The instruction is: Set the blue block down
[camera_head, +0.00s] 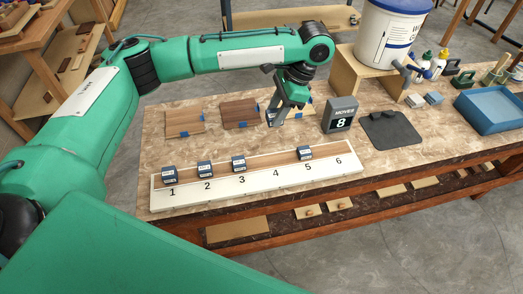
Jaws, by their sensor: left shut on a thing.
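My left gripper (276,115) is above the table, behind the numbered board, between the dark wood panel and the score box. It is shut on the blue block (272,119), a small blue-grey piece mostly hidden by the fingers. The long white board (258,181) has places marked 1 to 6. Dark blue blocks with white labels stand at place 1 (169,174), place 2 (205,169), place 3 (238,163) and place 5 (305,152). Places 4 and 6 are bare. My right gripper is not in view.
A grey box (340,115) reads "MOVES 8". Wood panels (184,121) with blue tape lie behind the board. A dark mat (391,129), a blue tray (491,109) and a white bucket (391,35) on a wooden stand are to the right.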

